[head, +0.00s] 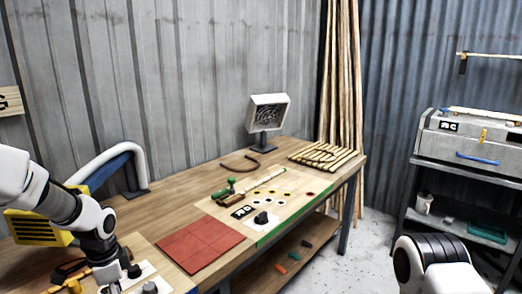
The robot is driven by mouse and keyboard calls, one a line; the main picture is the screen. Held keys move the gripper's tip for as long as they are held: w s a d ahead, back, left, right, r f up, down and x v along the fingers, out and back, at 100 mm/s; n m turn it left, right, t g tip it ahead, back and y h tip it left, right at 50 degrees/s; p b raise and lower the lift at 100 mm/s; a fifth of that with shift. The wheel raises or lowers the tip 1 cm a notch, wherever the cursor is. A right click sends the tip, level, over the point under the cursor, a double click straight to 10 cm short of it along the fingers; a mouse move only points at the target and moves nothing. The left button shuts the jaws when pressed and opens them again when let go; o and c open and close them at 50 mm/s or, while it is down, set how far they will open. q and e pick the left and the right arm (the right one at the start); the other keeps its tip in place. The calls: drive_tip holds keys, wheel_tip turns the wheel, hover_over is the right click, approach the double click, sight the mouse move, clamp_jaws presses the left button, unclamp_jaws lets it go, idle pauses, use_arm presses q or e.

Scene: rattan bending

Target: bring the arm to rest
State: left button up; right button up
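My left arm comes in from the left over the near left part of the wooden workbench (168,209). Its gripper (112,286) points down at the bottom edge, above or beside a pale board (142,274). The fingertips are cut off or too small to make out, so I cannot tell whether it is open or holds anything. My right arm shows only as a white and black link at the bottom right, off the bench. Its gripper is out of the picture.
A red tiled mat (201,244) and a pale marked board (289,207) with a green edge lie on the bench. A slatted rack (322,156), a square heater-like panel (268,112) and a curved piece (240,163) are farther back. A grey shelf unit (463,184) stands right.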

use_arm(q)
drive_tip(key=s+d+f+g, duration=0.25)
drive_tip(key=s+f, duration=0.35)
drive_tip(key=f, duration=0.6)
drive_tip(key=s+d+f+n+g, duration=0.1)
drive_tip(key=s+d+f+n, duration=0.1)
drive_tip(key=s+f, duration=0.5)
drive_tip(key=s+d+f+n, duration=0.2)
drive_tip(key=s+f, duration=0.1)
drive_tip(key=s, duration=0.8)
drive_tip(key=s+d+f+n+g, duration=0.15)
drive_tip(key=s+f, duration=0.25)
drive_tip(key=s, duration=0.4)
drive_tip(key=w+n+t, duration=0.2)
drive_tip(key=n, duration=0.1)
drive_tip(key=w+n+t, duration=0.2)
drive_tip(key=n+t, duration=0.1)
drive_tip(key=shift+r, duration=0.1)
